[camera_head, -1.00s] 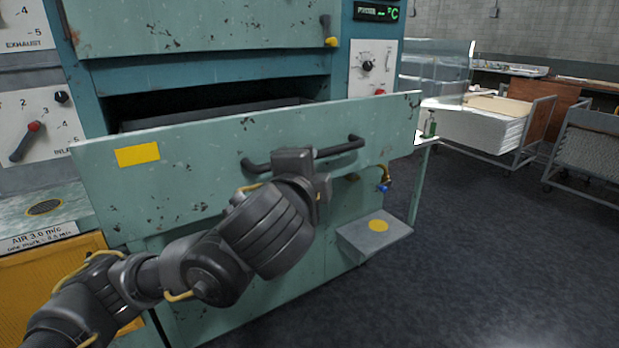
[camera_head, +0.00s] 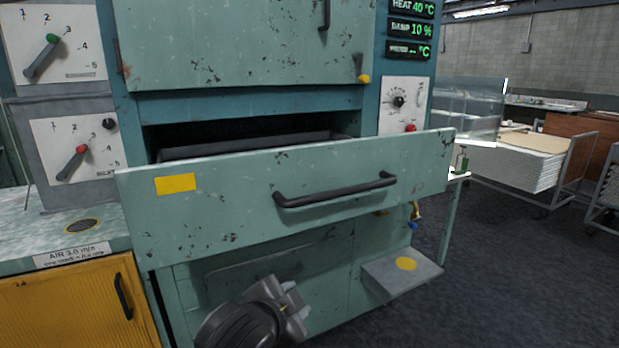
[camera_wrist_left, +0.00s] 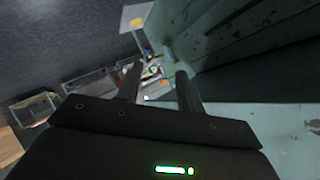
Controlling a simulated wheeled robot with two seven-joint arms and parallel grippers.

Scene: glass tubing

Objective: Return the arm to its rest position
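My left gripper (camera_head: 299,312) is low in the head view, below the drawer handle and clear of it. In the left wrist view its two fingers (camera_wrist_left: 158,86) stand apart with nothing between them, so it is open. The green drawer front (camera_head: 232,205) with its dark bar handle (camera_head: 335,190) stands pulled out of the machine. Most of my left arm is below the picture. My right gripper is in neither view.
A small shelf with a yellow disc (camera_head: 405,264) juts out low at right. A yellow cabinet door (camera_head: 85,303) is at left. Dark floor (camera_head: 500,290) lies open at right, with carts (camera_head: 515,165) farther back.

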